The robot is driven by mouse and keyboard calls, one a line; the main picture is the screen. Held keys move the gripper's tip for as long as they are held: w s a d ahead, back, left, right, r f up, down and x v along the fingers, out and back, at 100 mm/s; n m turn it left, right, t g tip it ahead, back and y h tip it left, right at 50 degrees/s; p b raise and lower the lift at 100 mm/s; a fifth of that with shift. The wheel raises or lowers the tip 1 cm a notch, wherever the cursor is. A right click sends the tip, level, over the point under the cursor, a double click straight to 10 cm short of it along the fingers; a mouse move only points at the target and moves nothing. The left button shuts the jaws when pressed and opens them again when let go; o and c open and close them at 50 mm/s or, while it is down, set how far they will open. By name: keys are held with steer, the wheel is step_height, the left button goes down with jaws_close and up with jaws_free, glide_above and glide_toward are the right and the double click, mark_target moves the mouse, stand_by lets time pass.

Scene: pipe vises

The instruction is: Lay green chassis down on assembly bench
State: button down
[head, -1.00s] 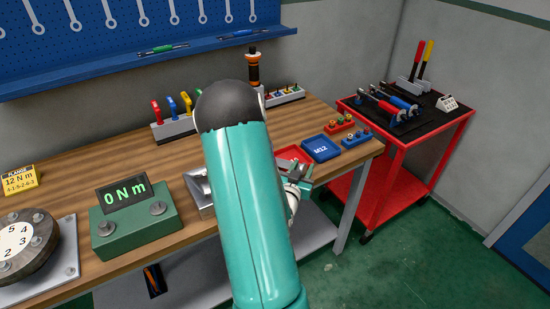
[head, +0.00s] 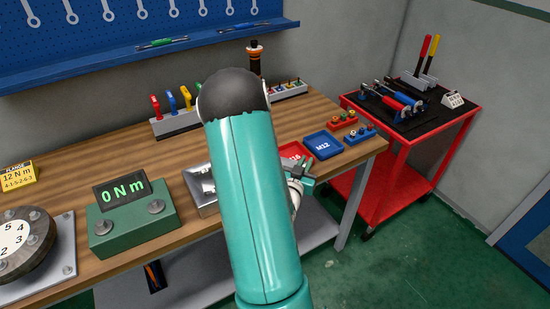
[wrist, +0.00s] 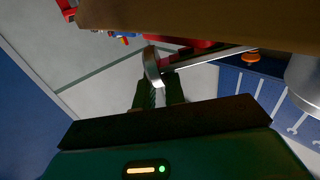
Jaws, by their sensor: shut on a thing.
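The green box with a display reading 0 N m (head: 130,219) stands on the assembly bench (head: 95,185), left of my arm. It is the only large green object I see on the bench; I cannot tell whether it is the chassis. My gripper (head: 314,170) is by the bench's front right edge, partly hidden by my arm. In the wrist view my gripper (wrist: 158,92) is shut at a silver metal tool (wrist: 152,66) with a rounded head and a rod running right. Most of that tool is hidden in the head view.
A red tray (head: 293,151) and a blue M12 tray (head: 322,145) lie close to my gripper. A metal bin (head: 200,190) sits beside my arm. A numbered flange (head: 25,245) is at far left. A red cart (head: 400,150) with tools stands right of the bench.

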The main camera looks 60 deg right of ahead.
stand_by(0.3)
step_height(320, 180, up, 10)
stand_by(0.8)
